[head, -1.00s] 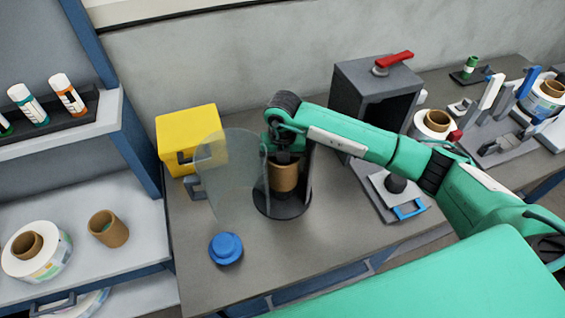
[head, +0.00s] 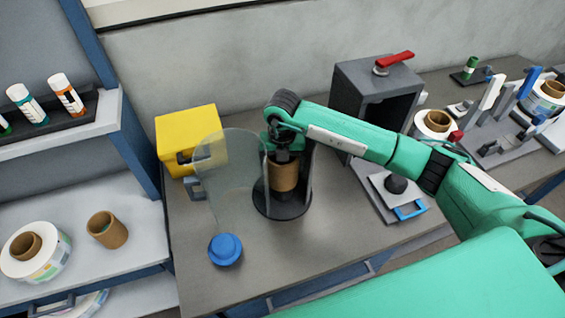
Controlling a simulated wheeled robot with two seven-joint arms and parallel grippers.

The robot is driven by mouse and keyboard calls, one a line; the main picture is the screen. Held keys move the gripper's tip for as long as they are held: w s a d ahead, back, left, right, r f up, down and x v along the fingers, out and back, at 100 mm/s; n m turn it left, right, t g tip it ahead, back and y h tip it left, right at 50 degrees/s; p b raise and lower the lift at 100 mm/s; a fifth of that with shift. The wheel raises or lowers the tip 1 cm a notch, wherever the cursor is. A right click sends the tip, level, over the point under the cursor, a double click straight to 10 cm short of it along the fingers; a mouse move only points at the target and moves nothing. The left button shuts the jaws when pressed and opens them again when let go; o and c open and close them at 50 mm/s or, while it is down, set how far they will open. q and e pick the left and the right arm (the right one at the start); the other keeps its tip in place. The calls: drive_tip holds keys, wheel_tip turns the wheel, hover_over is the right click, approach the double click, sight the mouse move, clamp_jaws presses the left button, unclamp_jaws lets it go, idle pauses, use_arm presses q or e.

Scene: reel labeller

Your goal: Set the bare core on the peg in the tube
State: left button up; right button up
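A bare brown core (head: 284,176) stands upright inside the clear tube, above its dark round base (head: 281,205). The tube's curved clear door (head: 226,180) stands open to the left. My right gripper (head: 284,156) reaches down into the tube from above, right at the top of the core. Its fingertips are too small and dark to tell whether they grip the core. The peg is hidden by the core, and I cannot tell whether the core rests on the base. My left gripper is not in view.
A blue knob-like cap (head: 225,250) lies in front of the tube. A yellow box (head: 187,134) stands behind left, and a dark box with a red handle (head: 374,100) behind right. Another brown core (head: 107,229) and a labelled reel (head: 38,255) sit on the left shelf.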

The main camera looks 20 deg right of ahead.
drive_tip(key=shift+f, duration=0.2)
drive_tip(key=shift+f+b, duration=0.15)
drive_tip(key=shift+b, duration=0.15)
drive_tip(key=shift+s+a+r, duration=0.1)
drive_tip(key=shift+a+r, duration=0.05)
drive_tip(key=shift+r, duration=0.15)
drive_tip(key=o, duration=0.9)
drive_tip(key=shift+r+b, duration=2.05)
drive_tip(key=shift+r, duration=4.9)
